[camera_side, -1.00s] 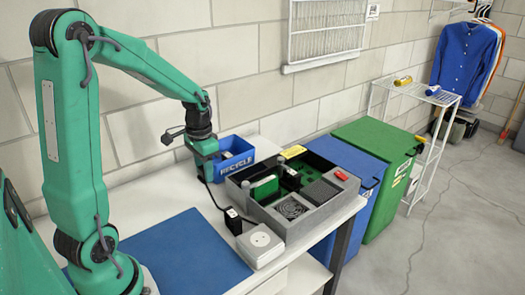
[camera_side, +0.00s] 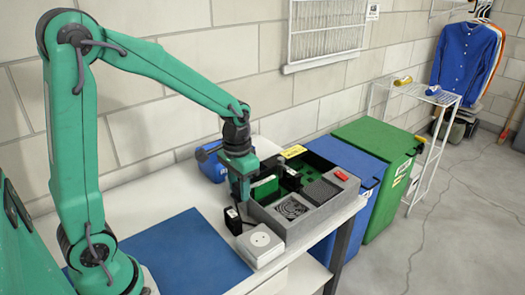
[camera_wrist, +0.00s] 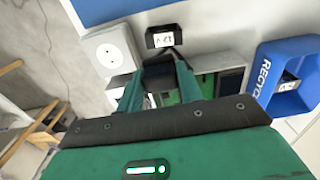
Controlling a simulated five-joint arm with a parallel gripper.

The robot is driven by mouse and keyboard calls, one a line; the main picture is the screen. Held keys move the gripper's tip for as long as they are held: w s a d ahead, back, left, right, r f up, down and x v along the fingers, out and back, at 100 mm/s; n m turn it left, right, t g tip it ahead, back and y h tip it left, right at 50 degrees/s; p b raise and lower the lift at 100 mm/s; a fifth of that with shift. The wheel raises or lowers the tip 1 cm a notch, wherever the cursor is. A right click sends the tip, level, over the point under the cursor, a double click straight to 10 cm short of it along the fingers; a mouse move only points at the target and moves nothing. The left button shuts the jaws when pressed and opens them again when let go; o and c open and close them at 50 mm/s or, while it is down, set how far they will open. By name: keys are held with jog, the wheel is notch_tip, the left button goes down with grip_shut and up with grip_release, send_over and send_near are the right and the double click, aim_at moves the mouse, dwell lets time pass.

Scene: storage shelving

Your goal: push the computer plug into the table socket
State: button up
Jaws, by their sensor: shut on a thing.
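The table socket (camera_side: 260,244) is a white box with a round face and two dark holes, at the front of the white table; it also shows at upper left in the wrist view (camera_wrist: 111,50). A black power block (camera_side: 233,221) marked 12V stands beside it, also in the wrist view (camera_wrist: 165,38). My gripper (camera_side: 241,197) points down just behind and above the block, apart from the socket. In the wrist view its fingers (camera_wrist: 158,72) are shut on a small dark thing, the computer plug as far as I can tell, mostly hidden between them.
A grey compartment box (camera_side: 305,212) with green boards and a fan stands right of my gripper. A blue recycle bin (camera_side: 211,163) is behind; it shows at right in the wrist view (camera_wrist: 262,92). A blue mat (camera_side: 185,255) lies at front left, bare.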

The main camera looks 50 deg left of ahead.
jog(key=d, duration=0.9)
jog(key=shift+s+d, duration=0.3)
jog(key=shift+s, duration=0.15)
jog(key=shift+f, duration=0.15)
send_over(260, 239)
jog(key=shift+f, duration=2.65)
jog(key=shift+f, duration=0.65)
jog(key=o, duration=1)
jog(key=shift+r, duration=0.1)
notch_tip(260, 239, up, 8)
